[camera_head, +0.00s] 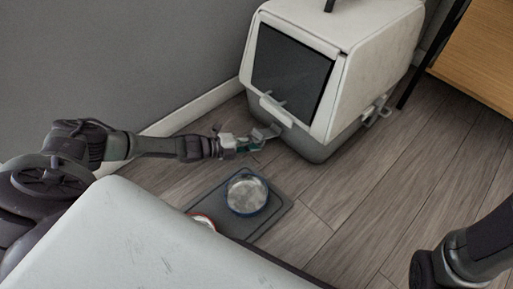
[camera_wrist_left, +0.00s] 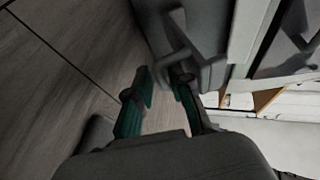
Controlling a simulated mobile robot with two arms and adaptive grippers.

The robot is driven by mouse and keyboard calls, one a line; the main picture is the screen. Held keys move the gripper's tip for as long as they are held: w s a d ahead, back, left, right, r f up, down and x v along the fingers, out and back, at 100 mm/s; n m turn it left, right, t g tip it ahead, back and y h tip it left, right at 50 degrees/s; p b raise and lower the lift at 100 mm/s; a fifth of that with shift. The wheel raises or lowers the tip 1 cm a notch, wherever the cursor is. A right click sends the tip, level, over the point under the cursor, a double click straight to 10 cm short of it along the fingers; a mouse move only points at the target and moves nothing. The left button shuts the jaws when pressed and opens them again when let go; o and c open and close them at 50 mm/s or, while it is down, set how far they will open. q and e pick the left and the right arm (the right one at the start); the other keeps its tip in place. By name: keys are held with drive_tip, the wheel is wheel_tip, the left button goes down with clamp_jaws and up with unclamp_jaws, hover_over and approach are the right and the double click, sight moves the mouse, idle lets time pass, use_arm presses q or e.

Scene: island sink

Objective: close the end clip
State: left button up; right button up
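A pet box with a white top (camera_head: 370,45), a grey base (camera_head: 325,150) and a dark front door (camera_head: 290,72) stands on the floor by the wall. A grey end clip (camera_head: 266,132) sticks out low at the box's front left end; it looks swung outward, away from the shell. My left gripper (camera_head: 250,145) is right beside this clip. In the left wrist view its two green fingertips (camera_wrist_left: 164,90) are apart, with the grey clip (camera_wrist_left: 180,50) just beyond and near the right finger. I cannot tell whether they touch. My right gripper is out of view; only its arm shows.
A grey mat (camera_head: 280,208) with a blue-rimmed bowl (camera_head: 247,194) and a red-rimmed bowl (camera_head: 203,221) lies below my left gripper. Another clip (camera_head: 378,109) is on the box's right side. A wooden cabinet (camera_head: 480,55) stands at the right. Floor right of the mat is clear.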

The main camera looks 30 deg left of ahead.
use_arm(q)
drive_tip(key=shift+w+d+f, duration=0.1)
drive_tip(key=shift+w+d, duration=0.15)
drive_tip(key=shift+w, duration=0.05)
drive_tip(key=shift+c, duration=0.3)
clamp_jaws()
